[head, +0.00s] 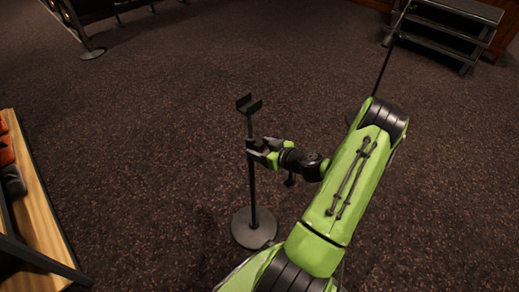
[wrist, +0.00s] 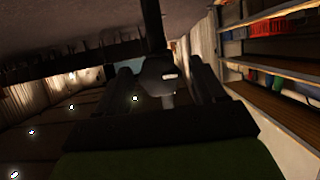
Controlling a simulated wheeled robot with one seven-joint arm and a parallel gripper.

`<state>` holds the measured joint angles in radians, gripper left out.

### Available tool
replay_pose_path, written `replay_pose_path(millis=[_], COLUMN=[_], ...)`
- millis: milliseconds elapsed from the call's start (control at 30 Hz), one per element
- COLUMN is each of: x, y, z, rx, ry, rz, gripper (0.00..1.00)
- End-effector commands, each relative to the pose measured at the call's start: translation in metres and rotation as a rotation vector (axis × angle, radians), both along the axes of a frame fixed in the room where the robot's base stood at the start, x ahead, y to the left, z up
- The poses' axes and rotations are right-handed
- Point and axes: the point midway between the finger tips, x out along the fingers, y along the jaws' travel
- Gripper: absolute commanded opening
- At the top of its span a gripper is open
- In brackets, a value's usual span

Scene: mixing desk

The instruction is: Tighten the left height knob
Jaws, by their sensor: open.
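The left stand is a thin dark pole (head: 252,185) on a round base (head: 246,236), with a small cradle (head: 248,104) on top. It stands upright on the carpet. My gripper (head: 262,151) is at the upper part of this pole, below the cradle. In the wrist view the dark height knob (wrist: 158,74), with a small pale mark, shows between the two fingers of my gripper (wrist: 165,85). The fingers are open, one on each side of it; I cannot tell whether they touch it. In the head view the knob is hidden by my gripper.
A second dark pole (head: 384,65) stands behind my arm, its lower part mostly hidden. A wooden shelf (head: 38,205) with orange and dark items is at the left edge. Black steps (head: 445,35) are at the back right. Open carpet surrounds the left stand.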

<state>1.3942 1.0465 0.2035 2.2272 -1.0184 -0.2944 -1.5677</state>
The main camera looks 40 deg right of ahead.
Motion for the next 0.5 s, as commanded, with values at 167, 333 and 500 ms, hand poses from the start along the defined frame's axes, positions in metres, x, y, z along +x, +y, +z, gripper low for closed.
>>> replay_pose_path(millis=[167,333,500], x=[0.0081,0.0076,0.0073], y=[0.0005,0.0004,0.0004], z=[-0.0025,-0.0023,-0.0023], rx=[0.0,0.001,0.001], ry=[-0.002,-0.001,-0.001], rz=[0.0,0.0,0.0], gripper=[0.69,0.68,0.42])
